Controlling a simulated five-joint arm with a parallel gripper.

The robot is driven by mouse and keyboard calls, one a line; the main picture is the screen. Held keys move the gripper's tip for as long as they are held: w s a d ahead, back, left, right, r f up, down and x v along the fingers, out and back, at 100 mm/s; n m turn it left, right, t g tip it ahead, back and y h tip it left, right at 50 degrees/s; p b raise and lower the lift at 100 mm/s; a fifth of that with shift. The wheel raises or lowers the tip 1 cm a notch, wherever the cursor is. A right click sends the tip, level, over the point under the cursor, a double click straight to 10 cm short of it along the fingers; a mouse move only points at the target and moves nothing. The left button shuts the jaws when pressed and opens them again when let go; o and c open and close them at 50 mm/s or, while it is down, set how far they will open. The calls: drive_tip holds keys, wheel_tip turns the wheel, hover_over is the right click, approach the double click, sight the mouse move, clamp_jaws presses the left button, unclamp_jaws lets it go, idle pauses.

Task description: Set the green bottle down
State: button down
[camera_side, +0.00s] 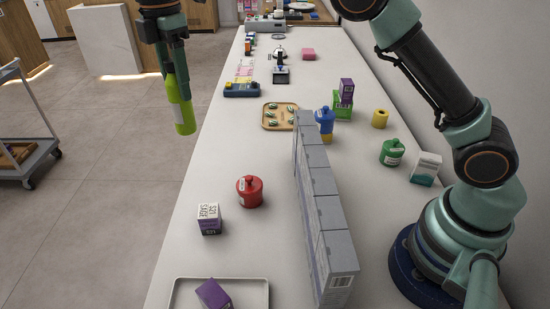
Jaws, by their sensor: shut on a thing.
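The green bottle (181,112) is lime green, long and slim. It hangs slightly tilted, neck up, from my gripper (172,66) at the upper left of the side view. My gripper points down and is shut on the bottle's upper end. The bottle shows against the floor, left of the long white counter's (235,150) left edge, and touches nothing below. Its exact height and distance from the counter I cannot tell.
A row of grey boxes (335,245) stands along the counter. A red jar (250,191), a purple-and-white box (209,219) and a white tray (262,283) are left of it. A wooden tray (266,124), a blue bottle (325,122) and a green jar (391,153) stand farther back. Bare counter surrounds the red jar.

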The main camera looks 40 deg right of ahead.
wheel_tip(320, 180, down, 18)
drive_tip(key=shift+f, duration=0.2)
idle(0.4)
drive_tip(key=shift+f, duration=0.15)
drive_tip(key=shift+c, duration=1.5)
unclamp_jaws()
drive_tip(key=shift+f, duration=0.1)
